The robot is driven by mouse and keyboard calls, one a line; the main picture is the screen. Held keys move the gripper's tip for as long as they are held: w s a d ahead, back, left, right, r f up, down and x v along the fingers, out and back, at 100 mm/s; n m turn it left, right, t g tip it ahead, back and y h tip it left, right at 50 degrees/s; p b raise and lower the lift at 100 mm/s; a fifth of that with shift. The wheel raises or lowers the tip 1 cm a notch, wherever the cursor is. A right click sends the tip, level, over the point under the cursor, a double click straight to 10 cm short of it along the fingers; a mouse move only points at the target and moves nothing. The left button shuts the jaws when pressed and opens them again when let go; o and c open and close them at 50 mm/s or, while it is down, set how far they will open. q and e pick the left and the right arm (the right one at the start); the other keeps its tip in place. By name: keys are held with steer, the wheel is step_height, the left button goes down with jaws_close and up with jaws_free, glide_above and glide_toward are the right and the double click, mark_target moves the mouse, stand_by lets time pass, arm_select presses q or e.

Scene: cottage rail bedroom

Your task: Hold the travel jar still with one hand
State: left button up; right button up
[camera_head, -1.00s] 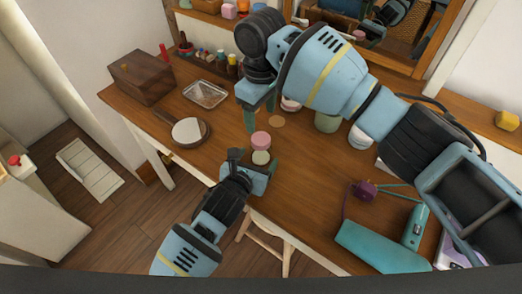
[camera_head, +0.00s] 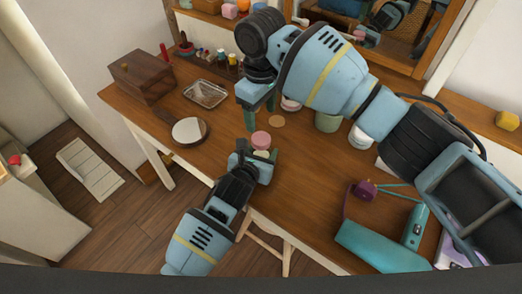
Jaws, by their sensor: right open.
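A small pink round jar (camera_head: 261,139) stands near the front edge of the wooden table. A smaller cream round piece (camera_head: 261,154) shows right in front of it, partly hidden by my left gripper. I cannot tell whether the two touch or which is the travel jar. My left gripper (camera_head: 257,158) is at the cream piece, its fingers on either side of it. Whether they press on it cannot be seen. My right gripper (camera_head: 260,112) is open and empty, fingers pointing down, just behind and above the pink jar.
A round hand mirror (camera_head: 189,131), a glass tray (camera_head: 205,93) and a wooden box (camera_head: 142,77) are at the left. A green jar (camera_head: 327,122) stands under my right arm.

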arm_select(q)
jaws_close()
arm_select(e)
steer(key=m, duration=0.4)
steer(key=shift+a+r+m, duration=0.1)
steer(key=shift+a+m, duration=0.1)
steer(key=shift+m, duration=0.1)
steer(key=m, duration=0.5)
steer(key=shift+a+r, duration=0.1)
steer(key=m, duration=0.8)
steer(key=shift+w+a, duration=0.1)
steer(key=m, duration=0.5)
steer(key=shift+m, duration=0.3)
steer(key=m, duration=0.8)
steer(key=shift+d, duration=0.25)
steer(key=m, duration=0.4)
steer(key=shift+d+f+m, duration=0.15)
steer(key=shift+f+m, duration=0.05)
steer(key=shift+m, duration=0.2)
